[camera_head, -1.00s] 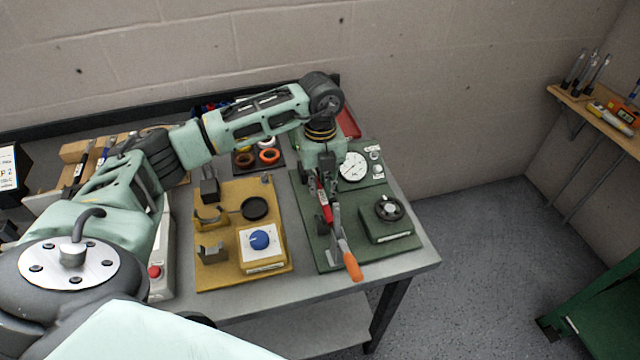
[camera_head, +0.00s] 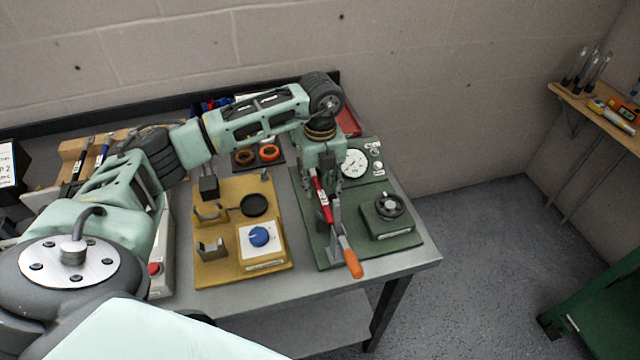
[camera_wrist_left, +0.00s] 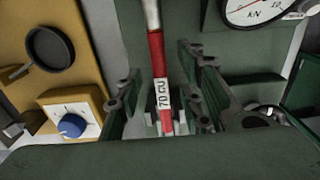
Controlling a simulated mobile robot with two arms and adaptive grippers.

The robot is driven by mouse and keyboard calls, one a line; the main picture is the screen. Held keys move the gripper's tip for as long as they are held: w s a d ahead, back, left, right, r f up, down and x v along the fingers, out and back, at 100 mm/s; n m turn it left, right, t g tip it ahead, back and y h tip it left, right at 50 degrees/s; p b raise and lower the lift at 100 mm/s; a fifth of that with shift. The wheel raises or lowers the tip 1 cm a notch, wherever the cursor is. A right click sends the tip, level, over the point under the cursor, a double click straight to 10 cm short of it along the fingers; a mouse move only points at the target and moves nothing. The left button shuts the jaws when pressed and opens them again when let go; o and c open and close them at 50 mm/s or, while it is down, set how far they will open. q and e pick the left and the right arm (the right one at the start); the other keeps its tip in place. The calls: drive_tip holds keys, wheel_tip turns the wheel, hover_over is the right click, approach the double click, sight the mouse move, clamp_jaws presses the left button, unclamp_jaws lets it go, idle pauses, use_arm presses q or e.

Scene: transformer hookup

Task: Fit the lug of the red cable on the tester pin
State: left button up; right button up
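The red cable (camera_head: 322,198) is a short red length with a white label, over the green tester board (camera_head: 309,240). In the left wrist view the red cable (camera_wrist_left: 157,60) runs between the fingers of my left gripper (camera_wrist_left: 158,88), with a gap visible on each side. The fingers look open around it. In the head view my left gripper (camera_head: 324,180) points down over the board, beside the cable. The cable's lower end is pale, but I cannot make out the lug's shape. I cannot pick out the tester pin. My right gripper is not in view.
A lever with an orange handle (camera_head: 351,260) sticks out toward the table's front edge. A round dial (camera_head: 354,163) and a black handwheel (camera_head: 389,206) stand on the tester's right. A yellow fixture board (camera_head: 212,271) with a blue knob (camera_head: 259,237) lies to the left.

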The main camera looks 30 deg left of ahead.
use_arm(q)
drive_tip(key=shift+r, duration=0.1)
drive_tip(key=shift+r+p, duration=1.7)
drive_tip(key=shift+r, duration=0.75)
wheel_tip(320, 180, up, 12)
